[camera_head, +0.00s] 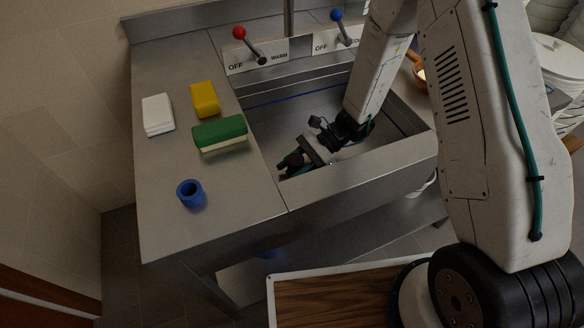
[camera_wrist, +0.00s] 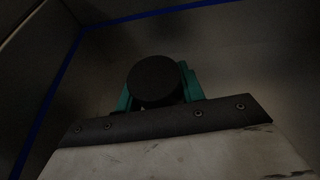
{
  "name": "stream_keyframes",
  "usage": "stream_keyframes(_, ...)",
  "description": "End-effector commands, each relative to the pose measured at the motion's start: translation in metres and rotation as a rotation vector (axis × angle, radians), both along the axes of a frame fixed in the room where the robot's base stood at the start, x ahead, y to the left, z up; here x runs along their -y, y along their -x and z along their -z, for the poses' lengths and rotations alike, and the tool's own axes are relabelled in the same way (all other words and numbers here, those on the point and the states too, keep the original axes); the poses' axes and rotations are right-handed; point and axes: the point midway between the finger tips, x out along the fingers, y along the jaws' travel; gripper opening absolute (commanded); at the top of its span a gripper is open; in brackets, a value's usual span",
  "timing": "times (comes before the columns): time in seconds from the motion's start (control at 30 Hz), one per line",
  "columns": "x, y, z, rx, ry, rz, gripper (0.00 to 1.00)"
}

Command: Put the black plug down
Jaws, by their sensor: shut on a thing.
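The black plug (camera_wrist: 154,82) shows as a dark round disc in the wrist view, between the teal fingers of my gripper (camera_wrist: 158,92). My gripper is shut on it. In the head view my gripper (camera_head: 290,164) is low over the left front part of the metal sink (camera_head: 350,185), near its front wall. The plug cannot be made out clearly in the head view. The wrist view is dark, and I cannot tell whether the plug touches the sink floor.
On the counter (camera_head: 165,225) left of the sink are a white sponge (camera_head: 157,115), a yellow sponge (camera_head: 205,99), a green sponge (camera_head: 220,133) and a blue ring-shaped cup (camera_head: 190,193). Red (camera_head: 239,32) and blue (camera_head: 336,15) tap levers stand behind. Stacked white dishes (camera_head: 556,62) are at right.

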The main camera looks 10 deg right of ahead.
Motion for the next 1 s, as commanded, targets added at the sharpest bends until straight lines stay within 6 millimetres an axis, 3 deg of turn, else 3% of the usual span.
stream_keyframes(0.27, 0.001, 0.000, 0.005, -0.001, 0.001, 0.002, 0.16)
stream_keyframes(0.3, 0.001, 0.000, 0.005, 0.000, 0.000, 0.002, 0.47)
stream_keyframes(0.37, 0.001, 0.000, 0.005, 0.000, 0.000, 0.002, 0.60)
stream_keyframes(0.73, 0.001, -0.001, -0.002, 0.002, -0.001, 0.001, 0.60)
stream_keyframes(1.0, 0.041, -0.018, -0.019, 0.002, -0.001, 0.006, 0.60)
